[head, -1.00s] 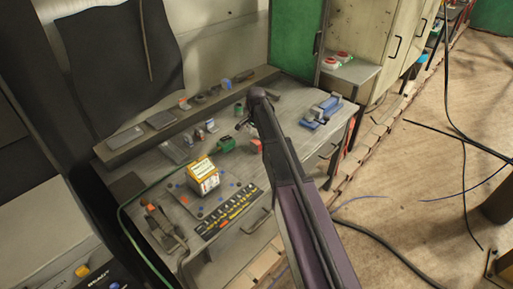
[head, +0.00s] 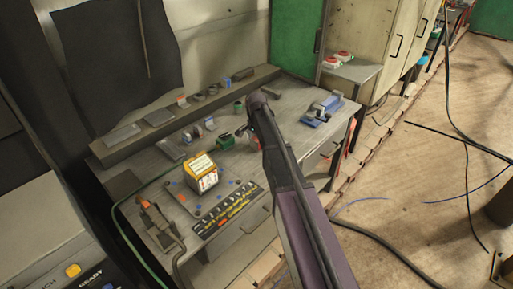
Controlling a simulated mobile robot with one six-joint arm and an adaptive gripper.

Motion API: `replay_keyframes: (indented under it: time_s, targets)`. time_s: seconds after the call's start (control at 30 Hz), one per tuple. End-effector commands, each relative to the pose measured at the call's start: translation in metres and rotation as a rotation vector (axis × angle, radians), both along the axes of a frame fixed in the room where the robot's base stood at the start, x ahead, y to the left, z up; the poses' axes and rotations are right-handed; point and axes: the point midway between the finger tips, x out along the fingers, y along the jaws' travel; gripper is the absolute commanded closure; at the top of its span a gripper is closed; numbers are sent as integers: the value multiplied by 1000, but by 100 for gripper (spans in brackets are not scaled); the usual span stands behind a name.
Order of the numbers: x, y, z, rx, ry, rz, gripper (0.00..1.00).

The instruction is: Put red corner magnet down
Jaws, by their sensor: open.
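The red corner magnet (head: 256,143) is a small red block standing on the grey workbench (head: 285,105), right of a green block. My arm hides part of it. My gripper (head: 243,130) hangs from the dark wrist just above and left of the magnet, small and dark in the head view. It is open, and I see nothing held in it. I cannot tell whether its fingers touch the magnet.
A blue vise (head: 322,111) is at the right. Small items line the rear shelf (head: 165,124). A black tool strip (head: 230,211) lies near the front edge.

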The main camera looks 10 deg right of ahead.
Motion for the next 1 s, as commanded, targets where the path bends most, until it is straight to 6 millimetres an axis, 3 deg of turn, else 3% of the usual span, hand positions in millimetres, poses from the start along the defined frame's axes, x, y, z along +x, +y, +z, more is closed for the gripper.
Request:
replay_keyframes:
  time_s: [0.77, 1.0]
  targets:
    - [0, 0, -7, 0, 0, -1, 0]
    - [0, -1, -7, 0, 0, -1, 71]
